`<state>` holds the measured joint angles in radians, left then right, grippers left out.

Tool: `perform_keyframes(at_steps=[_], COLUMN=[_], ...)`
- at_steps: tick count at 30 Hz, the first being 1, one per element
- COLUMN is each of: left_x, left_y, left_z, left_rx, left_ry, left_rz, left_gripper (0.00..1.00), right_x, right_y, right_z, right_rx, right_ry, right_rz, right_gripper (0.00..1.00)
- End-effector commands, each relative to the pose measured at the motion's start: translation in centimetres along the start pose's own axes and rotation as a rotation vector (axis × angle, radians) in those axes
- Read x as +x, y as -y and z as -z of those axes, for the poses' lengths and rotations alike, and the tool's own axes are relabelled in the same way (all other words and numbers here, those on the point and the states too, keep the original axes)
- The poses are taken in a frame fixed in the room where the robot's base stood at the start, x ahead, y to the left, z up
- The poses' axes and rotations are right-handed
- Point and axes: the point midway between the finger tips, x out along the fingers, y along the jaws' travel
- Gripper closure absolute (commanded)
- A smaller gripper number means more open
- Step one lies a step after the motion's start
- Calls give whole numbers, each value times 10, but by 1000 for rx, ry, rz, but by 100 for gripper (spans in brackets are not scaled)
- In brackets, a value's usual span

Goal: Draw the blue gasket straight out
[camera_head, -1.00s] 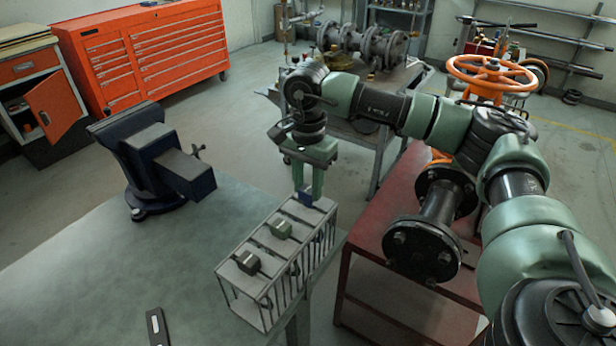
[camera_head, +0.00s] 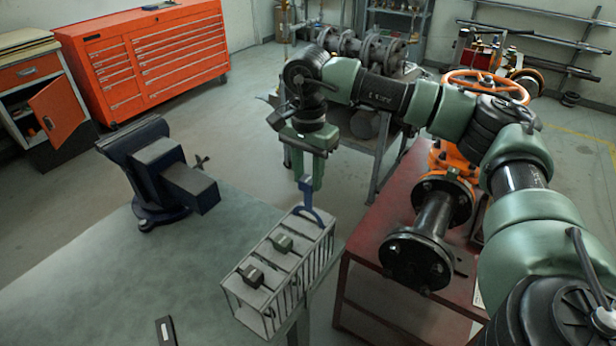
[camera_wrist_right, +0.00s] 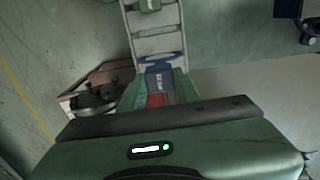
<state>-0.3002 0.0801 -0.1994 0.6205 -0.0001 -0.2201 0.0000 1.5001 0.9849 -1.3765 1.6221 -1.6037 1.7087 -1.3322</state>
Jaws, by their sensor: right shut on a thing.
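The blue gasket (camera_head: 310,201) stands up out of the far end slot of the pale slotted rack (camera_head: 240,297). Its curved lower part reaches the rack's top, and whether its lower end is still inside is hard to tell. My right gripper (camera_head: 306,184) points down above that end and is shut on the gasket's upper tab. In the right wrist view the blue tab (camera_wrist_right: 158,74) sits between the fingers, beside the rack. A green-grey tab (camera_head: 283,243) and a dark tab (camera_head: 251,276) stand in the other slots. My left gripper is not in view.
The rack stands at the right edge of the grey-green table (camera_head: 90,270). A dark blue vise (camera_head: 160,175) stands to its left. A flanged pipe (camera_head: 432,225) with an orange handwheel (camera_head: 487,84) is on the red bench to the right. Space above the rack is open.

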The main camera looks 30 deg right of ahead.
Motion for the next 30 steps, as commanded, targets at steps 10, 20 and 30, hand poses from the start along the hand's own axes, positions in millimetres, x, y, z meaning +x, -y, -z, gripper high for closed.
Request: perform_keyframes(at_steps=[10,20,30], left_x=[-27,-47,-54], left_y=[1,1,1], left_z=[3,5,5], left_rx=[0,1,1], left_ry=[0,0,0], left_rz=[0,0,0], left_gripper=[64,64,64], right_x=[-36,-64,-74], right_y=[0,0,0], right_z=[0,0,0], right_rx=[1,1,0], right_ry=[1,0,1], right_rz=[1,1,1], right_gripper=[100,100,100])
